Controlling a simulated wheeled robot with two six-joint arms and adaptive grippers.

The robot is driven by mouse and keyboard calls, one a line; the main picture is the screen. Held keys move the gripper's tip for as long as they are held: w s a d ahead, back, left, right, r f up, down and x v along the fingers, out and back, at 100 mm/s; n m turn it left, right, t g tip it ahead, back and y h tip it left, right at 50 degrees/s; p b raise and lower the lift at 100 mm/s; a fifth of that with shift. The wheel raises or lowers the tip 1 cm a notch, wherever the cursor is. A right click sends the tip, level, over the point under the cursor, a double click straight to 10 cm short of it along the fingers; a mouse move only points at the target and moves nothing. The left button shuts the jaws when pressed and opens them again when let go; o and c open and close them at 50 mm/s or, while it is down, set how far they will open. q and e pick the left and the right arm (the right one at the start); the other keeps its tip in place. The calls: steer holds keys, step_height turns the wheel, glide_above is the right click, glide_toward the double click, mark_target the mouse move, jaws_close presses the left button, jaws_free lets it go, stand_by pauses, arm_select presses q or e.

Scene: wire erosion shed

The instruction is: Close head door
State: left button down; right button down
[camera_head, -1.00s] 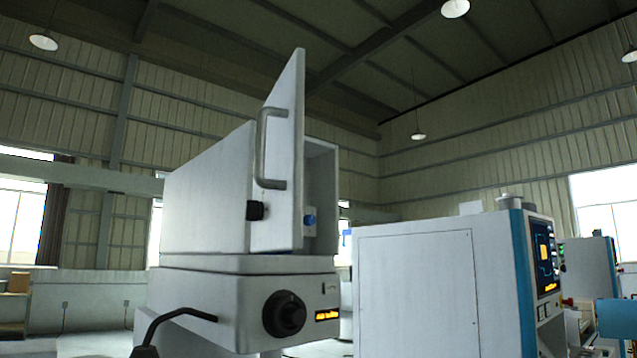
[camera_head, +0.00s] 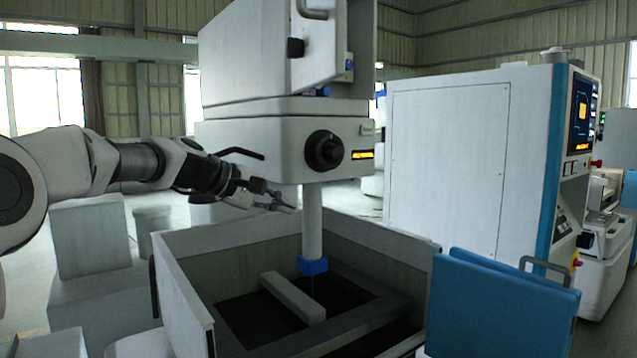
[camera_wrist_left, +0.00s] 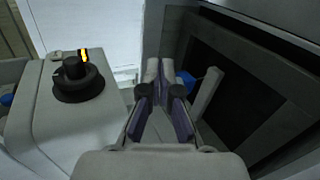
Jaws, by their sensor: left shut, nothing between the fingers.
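The head door (camera_head: 312,60) is a white panel at the upper middle of the head view, cut off by the top edge. It stands open, swung out from the machine head (camera_head: 245,60), and the head's open side shows at its right. Its grey bar handle (camera_head: 313,12) is only partly in view at the top. My left gripper (camera_head: 292,206) is shut and empty, below and left of the door, in front of the lower head housing and above the tank. Its fingers also show together in the left wrist view (camera_wrist_left: 161,85). My right gripper is not in view.
A black knob (camera_head: 324,151) sticks out from the lower head housing, with a bent black bar (camera_head: 240,153) at its left. Below is the open tank (camera_head: 180,300), with a column (camera_head: 312,225) reaching into it. A blue panel (camera_head: 500,305) and a white cabinet (camera_head: 445,160) stand at right.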

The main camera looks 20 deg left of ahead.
arm_select(q)
steer(key=s+r+m+h, duration=0.2)
steer(key=s+r, duration=0.5)
steer(key=r, duration=0.3)
steer(key=s+a+r+m+h, duration=0.1)
steer(key=s+r+h, duration=0.2)
steer(key=s+r, duration=0.5)
steer(key=s+r+m+h, duration=0.2)
steer(key=s+r, duration=0.3)
steer(key=r, duration=0.8)
steer(key=p, duration=0.3)
glide_toward(334, 25)
steer(key=p+x, duration=0.6)
steer(key=p, duration=0.2)
steer(key=shift+d+r, duration=0.15)
steer(key=shift+d, duration=0.05)
steer(key=shift+w+d+f, duration=0.2)
steer(key=shift+w+d, duration=0.1)
steer(key=shift+d, duration=0.15)
steer(key=shift+a, duration=0.15)
steer(key=shift+n+t, duration=0.3)
